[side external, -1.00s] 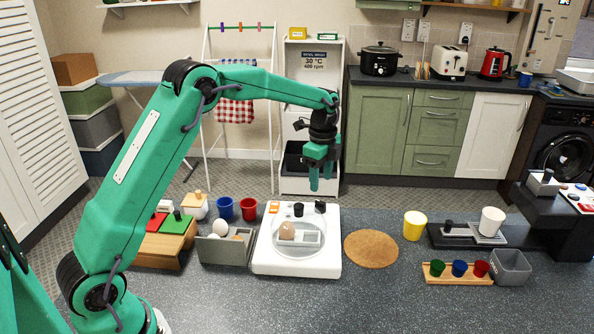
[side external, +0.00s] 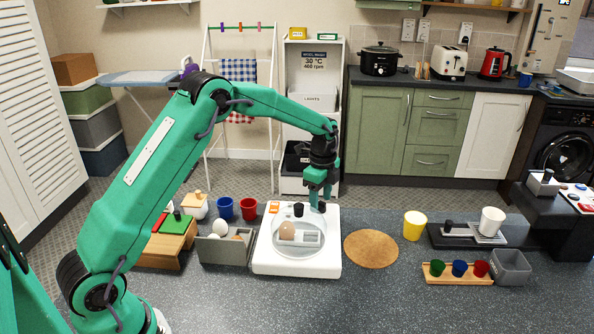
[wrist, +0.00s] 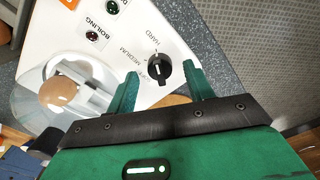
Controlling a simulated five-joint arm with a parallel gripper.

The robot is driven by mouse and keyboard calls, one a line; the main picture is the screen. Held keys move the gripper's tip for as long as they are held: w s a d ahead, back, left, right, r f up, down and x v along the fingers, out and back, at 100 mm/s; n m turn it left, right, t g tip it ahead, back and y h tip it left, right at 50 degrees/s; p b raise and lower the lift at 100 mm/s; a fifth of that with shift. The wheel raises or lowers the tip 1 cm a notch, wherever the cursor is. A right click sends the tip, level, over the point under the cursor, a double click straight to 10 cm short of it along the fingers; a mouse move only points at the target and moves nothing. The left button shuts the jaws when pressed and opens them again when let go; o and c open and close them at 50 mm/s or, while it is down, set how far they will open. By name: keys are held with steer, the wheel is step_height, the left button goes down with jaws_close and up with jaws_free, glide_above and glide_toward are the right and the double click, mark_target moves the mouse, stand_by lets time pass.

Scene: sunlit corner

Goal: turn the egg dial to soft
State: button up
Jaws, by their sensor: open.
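The egg dial (wrist: 158,70) is a black knob on the white egg cooker (side external: 270,263). In the wrist view the words HARD and MEDIUM read beside it; the rest of the lettering is partly hidden. I cannot tell for sure which word its mark faces. My gripper (wrist: 163,78) is open, with one green finger on each side of the dial and no clear contact. In the side view my gripper (side external: 319,204) is low at the cooker's back right corner, and its fingers hide most of the dial. A brown egg (side external: 287,231) sits under the clear round cover.
A second black knob (side external: 298,209) stands left of the dial. A grey box (side external: 225,253) with a white egg is to the left. A cork mat (side external: 371,249) lies to the right. Blue (side external: 225,208) and red (side external: 248,208) cups stand behind the box.

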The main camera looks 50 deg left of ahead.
steer(key=shift+f, duration=0.7)
steer(key=shift+c, duration=0.2)
steer(key=c, duration=0.9)
steer(key=shift+c, duration=0.2)
